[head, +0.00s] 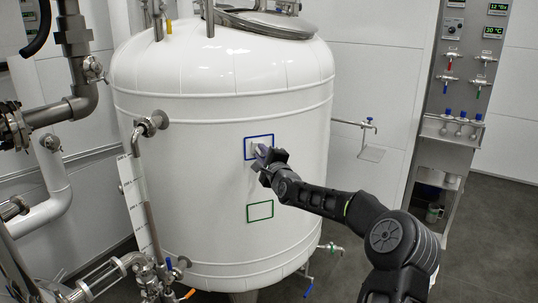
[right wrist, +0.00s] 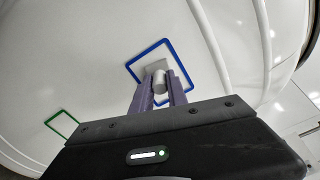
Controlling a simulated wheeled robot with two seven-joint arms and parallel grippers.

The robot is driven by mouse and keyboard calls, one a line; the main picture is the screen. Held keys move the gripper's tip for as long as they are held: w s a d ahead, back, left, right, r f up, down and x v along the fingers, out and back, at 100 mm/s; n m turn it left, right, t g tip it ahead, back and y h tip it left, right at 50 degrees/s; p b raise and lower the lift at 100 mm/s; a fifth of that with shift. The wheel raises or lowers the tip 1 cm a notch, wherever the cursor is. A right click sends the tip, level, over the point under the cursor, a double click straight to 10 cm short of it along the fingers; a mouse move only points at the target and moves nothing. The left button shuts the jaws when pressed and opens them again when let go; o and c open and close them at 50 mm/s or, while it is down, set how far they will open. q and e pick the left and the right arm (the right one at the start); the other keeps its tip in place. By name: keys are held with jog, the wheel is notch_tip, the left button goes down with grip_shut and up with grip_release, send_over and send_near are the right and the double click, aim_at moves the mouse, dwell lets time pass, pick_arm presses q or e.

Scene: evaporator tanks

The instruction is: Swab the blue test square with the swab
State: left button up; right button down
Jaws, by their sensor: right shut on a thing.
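The blue test square (head: 259,135) is a blue outline on the white tank (head: 200,120). It also shows in the right wrist view (right wrist: 147,48), where the fingers cover its lower part. The swab's end lies within the outline. I cannot tell whether it touches the tank. My left gripper is not in view.
A green outlined square (head: 260,211) is on the tank below the blue one. Pipes and valves (head: 75,100) stand at the left. A steel panel (head: 465,70) with several taps and bottles stands at the right. Floor is open between tank and panel.

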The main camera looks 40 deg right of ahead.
jog(key=shift+w+a, duration=0.2)
jog(key=shift+a, duration=0.3)
jog(key=shift+a, duration=0.1)
jog(key=shift+w+a+f, duration=0.1)
jog(key=shift+w+a, duration=0.2)
jog(key=shift+a, duration=0.3)
jog(key=shift+w+a, duration=0.25)
jog(key=shift+a, duration=0.35)
jog(key=shift+s+b, duration=0.1)
jog(key=shift+b, duration=0.2)
jog(key=b+v, duration=0.4)
jog(key=v, duration=0.2)
jog(key=shift+d, duration=0.15)
